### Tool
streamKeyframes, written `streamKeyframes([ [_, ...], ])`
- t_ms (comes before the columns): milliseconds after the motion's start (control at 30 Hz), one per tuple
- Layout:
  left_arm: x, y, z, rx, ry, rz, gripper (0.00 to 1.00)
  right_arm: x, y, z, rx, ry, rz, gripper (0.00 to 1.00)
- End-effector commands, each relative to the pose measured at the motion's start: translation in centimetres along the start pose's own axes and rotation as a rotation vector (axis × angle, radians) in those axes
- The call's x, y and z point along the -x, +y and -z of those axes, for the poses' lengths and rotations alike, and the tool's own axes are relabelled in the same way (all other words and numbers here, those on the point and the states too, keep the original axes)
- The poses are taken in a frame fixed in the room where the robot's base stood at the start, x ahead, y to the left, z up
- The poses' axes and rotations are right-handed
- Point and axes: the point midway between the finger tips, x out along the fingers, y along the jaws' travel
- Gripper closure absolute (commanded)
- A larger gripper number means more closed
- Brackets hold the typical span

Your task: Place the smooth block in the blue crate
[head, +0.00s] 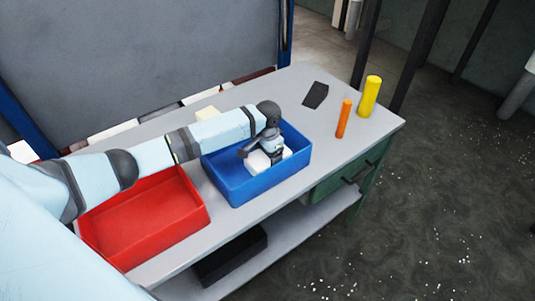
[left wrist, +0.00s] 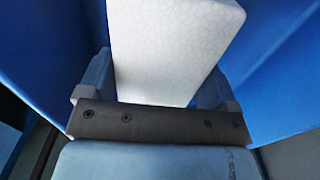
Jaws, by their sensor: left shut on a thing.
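The blue crate (head: 240,187) stands on the workbench, right of the red crate. My left gripper (head: 268,152) reaches down into the blue crate and is shut on a white block (head: 259,162). In the left wrist view the white block (left wrist: 172,50) sits between the two fingers, with the crate's blue walls (left wrist: 52,55) on both sides. A fine crackle pattern shows on the block's face. I cannot tell whether the block touches the crate floor. My right gripper is not in view.
The red crate (head: 147,222) looks empty where it shows. A cream block (head: 207,114) lies behind my left arm. A dark flat piece (head: 316,95), an orange cylinder (head: 343,119) and a yellow cylinder (head: 369,97) are at the bench's right end.

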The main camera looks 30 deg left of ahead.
Motion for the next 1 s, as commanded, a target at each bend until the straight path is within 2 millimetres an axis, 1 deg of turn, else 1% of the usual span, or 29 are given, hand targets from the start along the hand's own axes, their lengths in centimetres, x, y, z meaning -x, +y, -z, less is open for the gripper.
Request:
streamKeyframes([
  [333,-0.3,0.0,0.0,0.0,0.001,0.0,0.38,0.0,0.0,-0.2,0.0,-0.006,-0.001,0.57],
  [367,-0.3,0.0,0.0,0.0,0.001,0.0,0.11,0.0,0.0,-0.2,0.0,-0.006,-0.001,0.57],
  [400,-0.3,0.0,0.0,0.0,0.001,0.0,0.02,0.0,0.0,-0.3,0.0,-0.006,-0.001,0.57],
  [433,-0.3,0.0,0.0,0.0,0.001,0.0,0.0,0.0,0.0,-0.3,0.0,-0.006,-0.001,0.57],
  [633,-0.3,-0.1,0.0,0.0,0.001,0.0,0.0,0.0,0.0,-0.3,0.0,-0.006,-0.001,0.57],
  [733,0.3,0.0,0.1,-0.001,0.003,0.001,0.0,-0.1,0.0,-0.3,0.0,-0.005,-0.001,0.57],
  [867,2.2,-0.1,0.1,-0.002,0.004,0.001,0.0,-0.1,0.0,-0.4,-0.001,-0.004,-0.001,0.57],
  [1000,5.2,-0.1,0.1,-0.001,0.004,0.001,0.0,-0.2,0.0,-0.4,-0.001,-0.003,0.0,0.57],
])
